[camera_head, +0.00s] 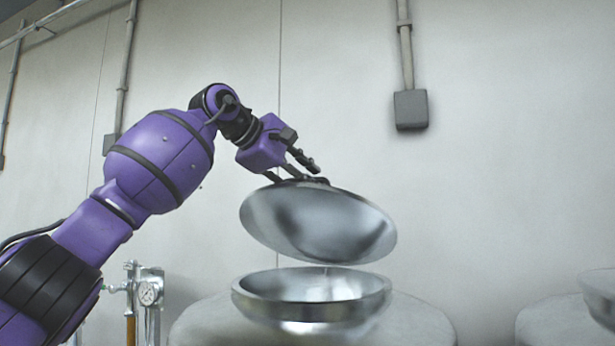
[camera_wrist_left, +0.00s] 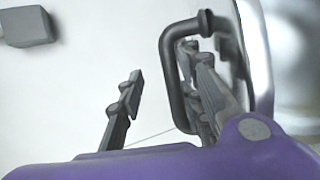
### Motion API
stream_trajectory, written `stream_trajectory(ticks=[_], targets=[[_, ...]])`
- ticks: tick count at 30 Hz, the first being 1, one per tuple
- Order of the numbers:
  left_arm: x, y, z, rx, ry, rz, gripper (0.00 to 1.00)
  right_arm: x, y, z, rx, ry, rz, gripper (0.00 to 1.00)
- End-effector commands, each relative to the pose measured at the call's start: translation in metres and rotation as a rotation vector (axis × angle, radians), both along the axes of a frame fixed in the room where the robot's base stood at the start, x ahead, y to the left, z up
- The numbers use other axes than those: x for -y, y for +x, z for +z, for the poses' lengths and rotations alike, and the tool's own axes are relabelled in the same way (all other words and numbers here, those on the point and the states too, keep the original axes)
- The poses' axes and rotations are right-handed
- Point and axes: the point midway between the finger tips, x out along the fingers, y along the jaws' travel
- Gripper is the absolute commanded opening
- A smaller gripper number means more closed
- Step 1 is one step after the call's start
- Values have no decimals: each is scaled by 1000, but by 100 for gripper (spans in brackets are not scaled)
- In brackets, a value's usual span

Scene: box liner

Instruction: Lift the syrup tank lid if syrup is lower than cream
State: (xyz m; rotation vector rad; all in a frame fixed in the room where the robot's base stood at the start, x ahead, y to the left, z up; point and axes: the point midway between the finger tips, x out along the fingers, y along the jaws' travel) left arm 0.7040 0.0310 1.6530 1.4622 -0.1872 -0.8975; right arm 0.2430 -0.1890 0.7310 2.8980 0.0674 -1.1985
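The metal tank lid (camera_head: 318,225) is raised above the tank's round metal opening (camera_head: 312,288) and tilted, its right side lower. A clear gap shows between them at the left. My left gripper (camera_head: 292,172) is at the top of the lid. In the left wrist view, its fingers (camera_wrist_left: 163,95) are spread apart. One finger is at the dark lid handle (camera_wrist_left: 172,75) and seems to pass through its loop; the other stands free to the left. No label shows whether this is the syrup tank, and no syrup or cream level can be read. My right gripper is not in view.
A pressure gauge (camera_head: 149,293) and pipes stand left of the tank top (camera_head: 205,325). Another tank (camera_head: 560,322) with a metal top is at the right edge. A grey box (camera_head: 411,109) and conduit are on the back wall. The space right of the lid is free.

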Motion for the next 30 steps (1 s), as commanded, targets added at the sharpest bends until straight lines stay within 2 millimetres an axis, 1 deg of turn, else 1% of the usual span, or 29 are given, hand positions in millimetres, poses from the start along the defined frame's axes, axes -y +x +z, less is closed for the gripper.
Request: stream_trajectory(ticks=[1, 5, 9, 15, 21, 30], targets=[[-6, -4, 6, 6, -4, 3, 31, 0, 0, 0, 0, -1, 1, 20], [-21, -21, 17, 10, -4, 5, 31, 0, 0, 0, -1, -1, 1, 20], [-41, -43, 32, 13, -6, 5, 31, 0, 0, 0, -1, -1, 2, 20], [-62, -68, 44, 10, -5, 4, 31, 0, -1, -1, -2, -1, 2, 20], [-72, -79, 49, 5, -5, 2, 31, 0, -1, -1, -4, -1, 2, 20], [-74, -80, 49, 4, -4, 1, 31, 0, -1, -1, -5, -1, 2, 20]])
